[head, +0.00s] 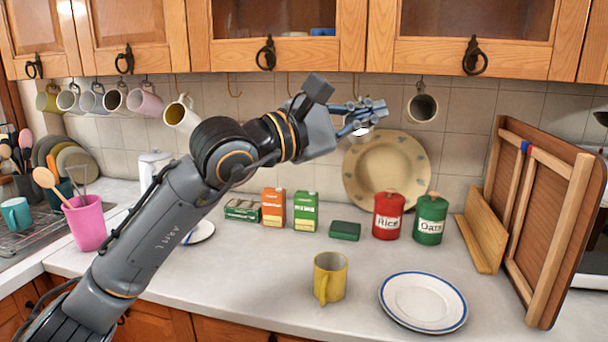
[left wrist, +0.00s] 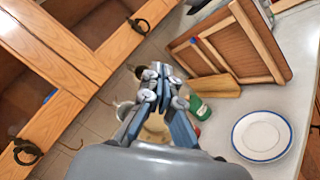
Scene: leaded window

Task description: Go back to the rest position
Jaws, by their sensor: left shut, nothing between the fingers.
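My left gripper (head: 364,113) is shut and empty. It is held up in front of the tiled wall, under the wall cabinets, with its fingers pointing right in the head view. In the left wrist view the closed fingers (left wrist: 162,88) show in the middle, in front of the wall and counter. My left arm (head: 160,230) rises from the lower left across the head view. My right gripper is not in view.
Mugs hang from hooks under the cabinets, including a white mug (head: 422,106) near the gripper. Below stand a yellow mug (head: 330,277), a plate (head: 423,302), red and green canisters (head: 388,216) and boxes. A wooden framed panel (head: 540,220) leans at right. The front counter middle is mostly clear.

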